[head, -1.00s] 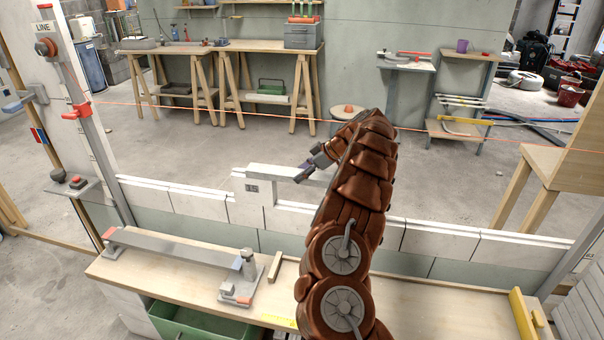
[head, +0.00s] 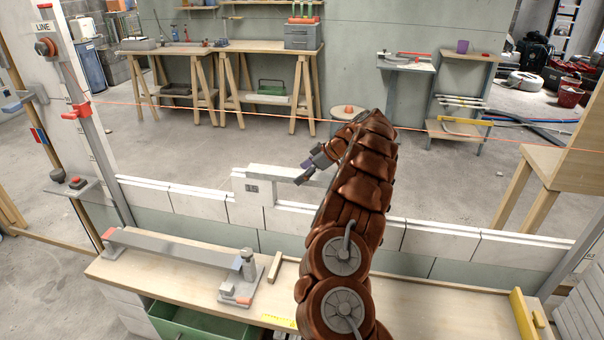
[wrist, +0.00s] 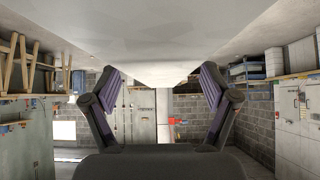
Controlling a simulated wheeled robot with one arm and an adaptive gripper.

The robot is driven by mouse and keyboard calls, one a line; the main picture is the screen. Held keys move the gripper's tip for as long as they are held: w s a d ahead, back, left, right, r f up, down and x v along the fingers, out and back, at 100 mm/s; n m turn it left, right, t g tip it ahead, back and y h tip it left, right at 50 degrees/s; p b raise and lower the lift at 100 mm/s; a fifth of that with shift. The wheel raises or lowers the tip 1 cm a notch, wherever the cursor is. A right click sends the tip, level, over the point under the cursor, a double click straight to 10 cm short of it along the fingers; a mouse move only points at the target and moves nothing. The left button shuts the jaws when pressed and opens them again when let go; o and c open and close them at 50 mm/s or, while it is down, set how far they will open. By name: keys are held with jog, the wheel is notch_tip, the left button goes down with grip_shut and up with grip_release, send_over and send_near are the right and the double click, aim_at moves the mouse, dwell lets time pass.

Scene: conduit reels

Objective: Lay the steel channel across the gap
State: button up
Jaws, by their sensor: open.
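A long grey metal bar (head: 175,249), which looks like the steel channel, lies along the left of the front bench. Its left end is at a red-tipped support and its right end at a grey-and-red clamp (head: 240,283). My gripper (head: 307,170) is open beside this pale bar, clear of the grey bar.
The front bench (head: 420,305) carries a small wooden strip (head: 274,267) and a yellow piece (head: 522,314) at its right. A red string line (head: 230,111) crosses above the wall. Trestle tables (head: 215,46) stand behind, with open floor between.

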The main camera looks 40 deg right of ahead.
jog(key=v, duration=1.2)
jog(key=shift+s, duration=0.1)
